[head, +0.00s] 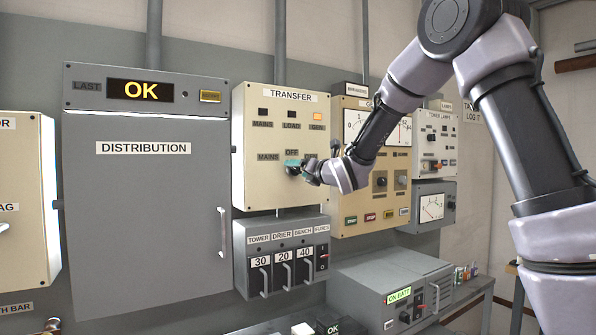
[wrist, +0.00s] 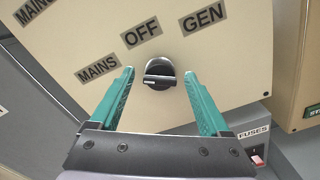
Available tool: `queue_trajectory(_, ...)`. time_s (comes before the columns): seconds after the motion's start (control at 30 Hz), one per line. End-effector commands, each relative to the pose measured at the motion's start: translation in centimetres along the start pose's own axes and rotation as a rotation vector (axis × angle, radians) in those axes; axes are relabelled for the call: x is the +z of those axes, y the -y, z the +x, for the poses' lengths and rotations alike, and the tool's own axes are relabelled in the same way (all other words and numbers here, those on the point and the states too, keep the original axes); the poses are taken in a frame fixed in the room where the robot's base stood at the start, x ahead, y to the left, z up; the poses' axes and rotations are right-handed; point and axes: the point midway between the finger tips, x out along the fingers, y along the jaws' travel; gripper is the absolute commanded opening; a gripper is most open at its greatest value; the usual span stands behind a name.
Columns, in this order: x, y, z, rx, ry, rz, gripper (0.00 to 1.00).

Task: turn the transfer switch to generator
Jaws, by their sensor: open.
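The transfer switch is a black rotary knob (wrist: 159,74) on the cream TRANSFER panel (head: 253,186). Labels MAINS (wrist: 97,68), OFF (wrist: 142,32) and GEN (wrist: 203,19) stand around it, tilted in the wrist view. The knob's bar lies roughly level in that view; I cannot tell for certain which label it points at. My gripper (wrist: 158,76) is open, with one green finger on each side of the knob and visible gaps between.
Above the knob the GEN lamp (head: 316,116) is lit amber; the MAINS and LOAD lamps are dark. The grey DISTRIBUTION cabinet (head: 140,220) stands left. A fuse box (head: 242,240) with pull handles sits below, and a meter panel (head: 352,215) with buttons is right.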

Motion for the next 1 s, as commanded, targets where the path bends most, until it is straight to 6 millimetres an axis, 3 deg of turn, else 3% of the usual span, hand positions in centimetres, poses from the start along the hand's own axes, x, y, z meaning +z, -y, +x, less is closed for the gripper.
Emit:
queue_trajectory(0.37,-0.01,0.0,0.88,0.0,0.0,0.001,0.8)
queue_trajectory(0.4,-0.01,0.0,0.87,-0.001,0.0,0.001,0.76)
queue_trajectory(0.6,0.0,0.01,0.85,-0.001,0.0,0.001,0.0)
queue_trajectory(1.0,0.03,0.06,0.84,-0.001,0.0,0.074,0.0)
